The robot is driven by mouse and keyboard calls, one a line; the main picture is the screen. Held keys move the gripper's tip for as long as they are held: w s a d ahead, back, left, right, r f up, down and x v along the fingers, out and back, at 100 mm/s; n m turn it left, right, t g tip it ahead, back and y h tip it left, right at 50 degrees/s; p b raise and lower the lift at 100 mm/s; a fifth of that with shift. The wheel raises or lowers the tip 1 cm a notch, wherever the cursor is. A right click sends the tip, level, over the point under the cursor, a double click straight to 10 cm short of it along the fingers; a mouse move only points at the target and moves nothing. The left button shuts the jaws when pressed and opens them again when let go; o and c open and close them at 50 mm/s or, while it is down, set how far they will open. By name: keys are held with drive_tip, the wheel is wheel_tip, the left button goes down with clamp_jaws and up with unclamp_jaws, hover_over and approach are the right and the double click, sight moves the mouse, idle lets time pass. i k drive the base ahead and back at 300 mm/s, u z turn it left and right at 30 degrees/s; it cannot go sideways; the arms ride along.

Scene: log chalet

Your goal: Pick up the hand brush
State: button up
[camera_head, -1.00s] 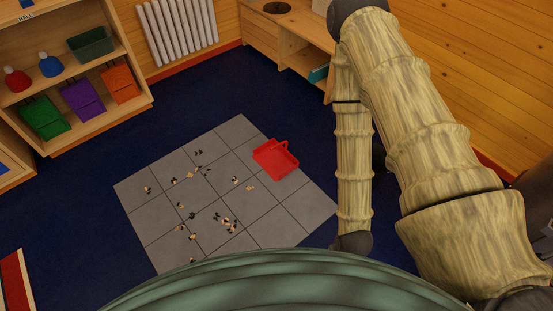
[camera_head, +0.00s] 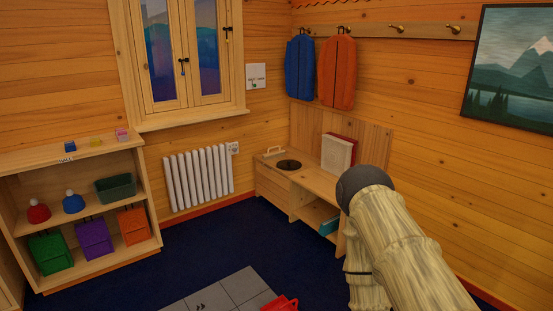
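I cannot make out a hand brush for certain in the head view. A small tan object (camera_head: 273,152) lies at the back left of the wooden bench (camera_head: 312,178), too small to identify. The red dustpan (camera_head: 281,304) is cut off by the bottom edge, on the grey tiled patch (camera_head: 232,290). My arm rises at the lower right and hides part of the bench's right end. My gripper is not in view.
A shelf unit (camera_head: 88,206) with hats, a green bin (camera_head: 116,187) and coloured bags stands at left. A white radiator (camera_head: 198,177) is on the back wall. Blue floor lies clear before the bench.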

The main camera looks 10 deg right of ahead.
sight(268, 156)
drive_tip(key=u, duration=0.5)
drive_tip(key=i, duration=4.65)
drive_tip(key=z, duration=2.1)
drive_tip(key=i, duration=1.65)
drive_tip(key=u, duration=0.3)
